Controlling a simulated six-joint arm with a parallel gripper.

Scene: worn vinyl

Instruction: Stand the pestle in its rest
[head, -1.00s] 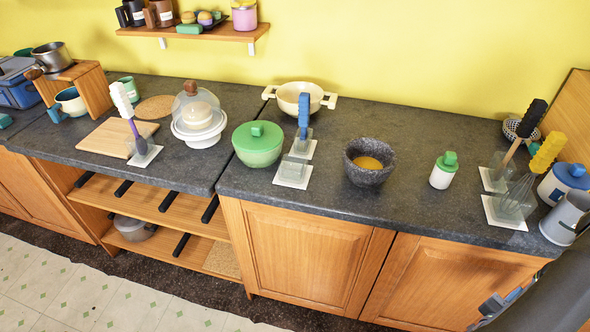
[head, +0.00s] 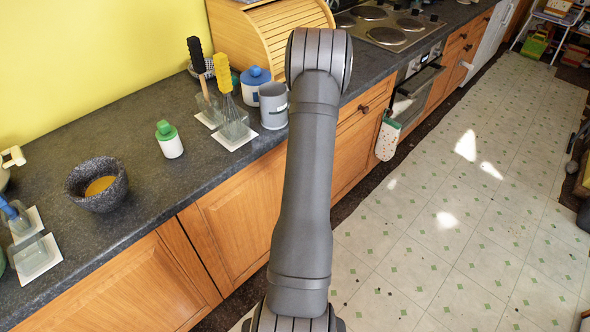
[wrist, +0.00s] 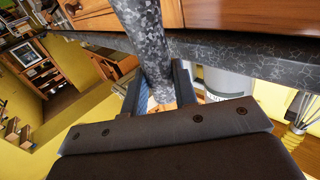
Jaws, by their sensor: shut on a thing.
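In the wrist view my gripper (wrist: 158,88) is shut on the speckled grey stone pestle (wrist: 147,35), which sticks out beyond the jaws. The gripper and pestle do not show in the head view; my arm link covers the middle there. An empty clear holder on a white pad (head: 35,258) stands at the lower left of the head view and may be the pestle's rest. The speckled dark mortar (head: 97,198), with yellow contents, stands on the counter right of it.
A blue-handled tool (head: 8,209) stands in a holder behind the empty one. A green-capped jar (head: 169,141), black-handled tool (head: 199,66), yellow-handled whisk (head: 224,72), grey jug (head: 273,106) and roll-top box (head: 262,40) line the counter. Counter around the mortar is clear.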

